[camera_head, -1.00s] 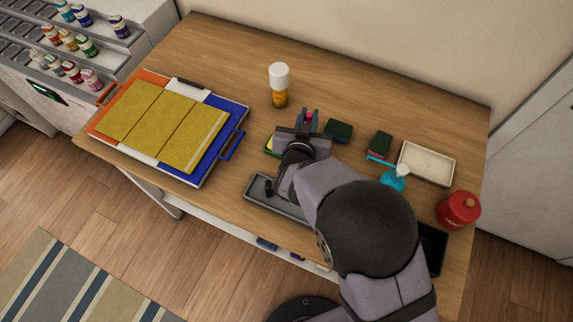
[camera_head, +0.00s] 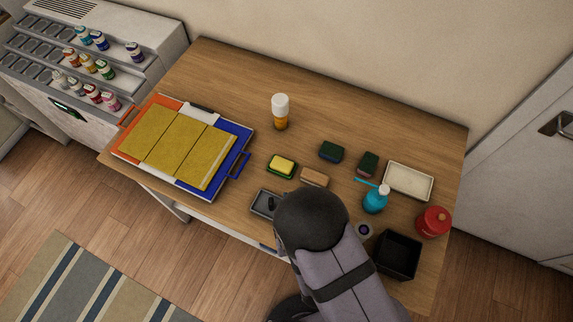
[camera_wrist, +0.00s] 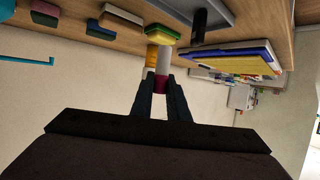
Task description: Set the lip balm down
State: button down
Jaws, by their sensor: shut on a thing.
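In the head view, my dark arm hides the gripper and the lip balm. The wrist view is tilted, with the table along its top, and the held thing appears apart from the table surface.
On the table (camera_head: 235,75) stand the white-capped orange bottle (camera_head: 280,113), sponges (camera_head: 282,165), a blue pump bottle (camera_head: 375,201), a red container (camera_head: 433,222), a white tray (camera_head: 430,190) and a black box (camera_head: 398,240). Yellow panels (camera_head: 180,148) lie left. The back left is clear.

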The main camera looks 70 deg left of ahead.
jog(key=shift+f, duration=4)
jog(key=shift+f+b, duration=0.1)
jog(key=shift+b, duration=0.2)
jog(key=c, duration=1.7)
grip_release()
jog(key=shift+r, duration=0.2)
jog(key=shift+p+v, duration=0.3)
jog(key=shift+v, duration=1.65)
